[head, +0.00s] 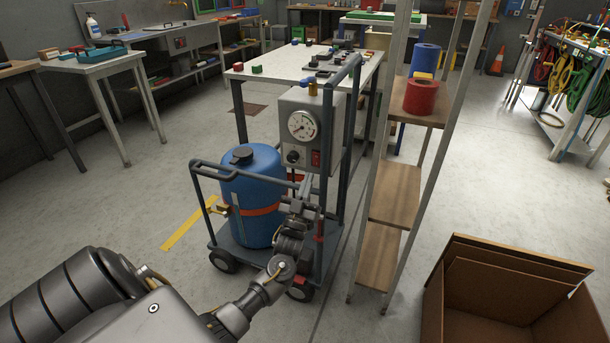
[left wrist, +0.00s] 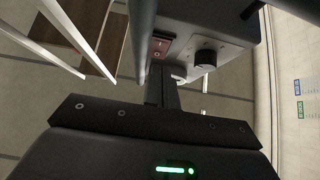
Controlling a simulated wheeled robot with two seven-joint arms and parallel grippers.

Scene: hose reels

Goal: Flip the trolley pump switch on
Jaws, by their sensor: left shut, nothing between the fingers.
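The trolley (head: 225,250) carries a blue tank (head: 250,190) and a grey control box (head: 312,110) with a round gauge (head: 302,126). The red pump switch (head: 316,158) is low on the box's front face, right of a black knob (head: 293,157). In the left wrist view the switch (left wrist: 160,47) shows as a red rocker beside the black knob (left wrist: 205,57); which side is pressed I cannot tell. My left gripper (head: 305,182) is shut and empty, just below the box and near the switch. Contact with the switch is not visible. My right gripper is out of view.
Dark trolley rails (head: 345,150) stand close beside the box. A wooden shelf rack (head: 395,190) with a red roll (head: 420,97) is right of the trolley. An open cardboard box (head: 505,300) lies at lower right. Floor left of the trolley is clear.

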